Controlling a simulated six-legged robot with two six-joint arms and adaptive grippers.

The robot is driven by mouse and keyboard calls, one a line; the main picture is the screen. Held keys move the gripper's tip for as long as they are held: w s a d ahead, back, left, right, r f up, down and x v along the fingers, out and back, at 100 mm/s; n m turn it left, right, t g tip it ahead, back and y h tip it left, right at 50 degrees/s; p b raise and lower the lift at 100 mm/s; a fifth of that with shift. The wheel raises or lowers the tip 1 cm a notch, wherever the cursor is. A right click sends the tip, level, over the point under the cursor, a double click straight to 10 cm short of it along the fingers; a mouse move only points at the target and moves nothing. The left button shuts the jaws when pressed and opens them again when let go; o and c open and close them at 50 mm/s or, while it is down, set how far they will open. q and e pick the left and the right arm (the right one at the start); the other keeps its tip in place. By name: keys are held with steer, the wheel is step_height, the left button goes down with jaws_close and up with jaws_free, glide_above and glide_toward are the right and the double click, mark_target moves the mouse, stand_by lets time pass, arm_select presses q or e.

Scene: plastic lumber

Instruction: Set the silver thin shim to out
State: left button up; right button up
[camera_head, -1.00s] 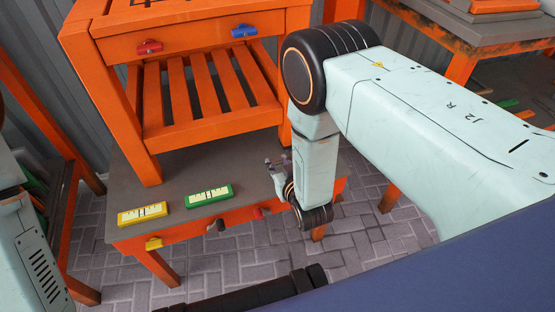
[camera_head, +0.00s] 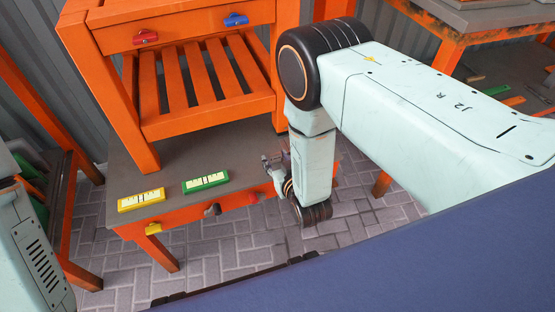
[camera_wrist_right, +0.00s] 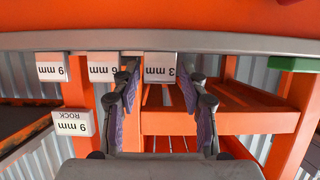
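My right gripper (camera_head: 274,166) hangs at the front edge of the bench (camera_head: 120,172), right of the green block. The head view hides the tags behind my right arm. My left gripper is outside the frames.
A yellow block (camera_head: 141,199) and a green block (camera_head: 205,182) lie on the bench. Yellow (camera_head: 153,229), dark (camera_head: 211,210) and red (camera_head: 247,200) handles stick out of its front. An orange slatted frame (camera_head: 200,90) stands behind.

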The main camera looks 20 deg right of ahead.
steer(key=v, duration=1.2)
steer(key=shift+s+d, duration=0.1)
steer(key=s+d+g+p, duration=0.2)
steer(key=s+g, duration=0.4)
steer(key=s, duration=0.5)
steer(key=s+d+g+p, duration=0.3)
steer(key=s+g, duration=0.4)
steer(key=s, duration=0.5)
steer(key=shift+s+d+f+m, duration=0.35)
steer(key=shift+d+f+m, duration=0.05)
